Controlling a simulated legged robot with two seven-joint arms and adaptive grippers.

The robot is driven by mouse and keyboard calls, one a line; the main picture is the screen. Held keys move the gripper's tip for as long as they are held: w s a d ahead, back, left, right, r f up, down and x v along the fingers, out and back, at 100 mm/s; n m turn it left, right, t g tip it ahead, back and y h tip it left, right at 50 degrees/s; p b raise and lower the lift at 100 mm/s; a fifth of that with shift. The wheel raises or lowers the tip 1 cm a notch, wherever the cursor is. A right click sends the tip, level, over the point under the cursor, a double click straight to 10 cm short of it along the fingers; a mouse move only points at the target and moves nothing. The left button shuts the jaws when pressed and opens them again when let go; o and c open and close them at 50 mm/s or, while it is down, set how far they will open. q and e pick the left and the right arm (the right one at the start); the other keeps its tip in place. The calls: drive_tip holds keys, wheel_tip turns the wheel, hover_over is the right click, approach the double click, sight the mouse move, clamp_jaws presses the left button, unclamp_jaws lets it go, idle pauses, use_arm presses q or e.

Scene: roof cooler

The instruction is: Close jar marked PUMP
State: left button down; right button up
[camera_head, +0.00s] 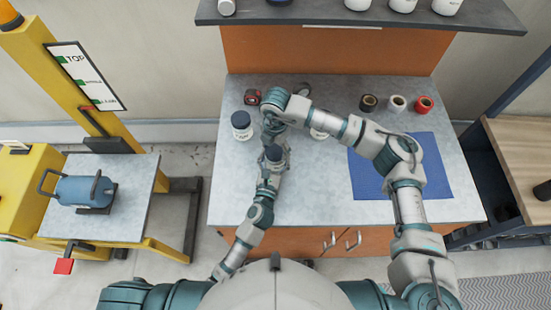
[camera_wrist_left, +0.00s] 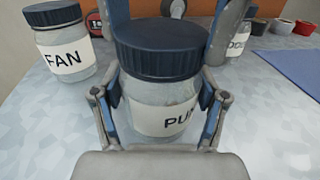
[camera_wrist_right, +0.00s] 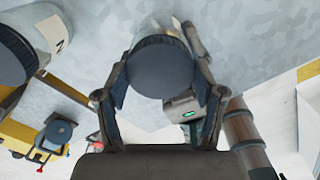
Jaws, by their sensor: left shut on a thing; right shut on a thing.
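The jar marked PUMP (camera_wrist_left: 165,100) is clear with a white label, its last letters partly cut off in the left wrist view. Its dark blue lid (camera_wrist_left: 161,48) sits on top and looks level; how tightly it is seated I cannot tell. My left gripper (camera_wrist_left: 160,105) is shut around the jar's body. My right gripper (camera_wrist_right: 158,88) is shut on the lid, one finger on each side; the jar's body shows behind the lid in the right wrist view. In the head view my arms mostly hide this jar.
The FAN jar (camera_head: 242,125), lidded, stands left of my grippers. Another jar (camera_head: 318,134) is partly behind my right arm. A tape measure (camera_head: 252,97) and several tape rolls (camera_head: 397,103) lie farther back. A blue mat (camera_head: 438,168) covers the right side. A shelf (camera_head: 300,14) overhangs the back.

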drive_tip(key=o, duration=1.4)
drive_tip(key=shift+w+d+f, duration=0.1)
drive_tip(key=shift+w, duration=0.05)
drive_tip(key=shift+c, duration=0.2)
drive_tip(key=shift+r, duration=0.2)
wheel_tip(320, 180, up, 12)
drive_tip(key=shift+f, duration=0.2)
use_arm(q)
unclamp_jaws()
drive_tip(key=v, duration=1.2)
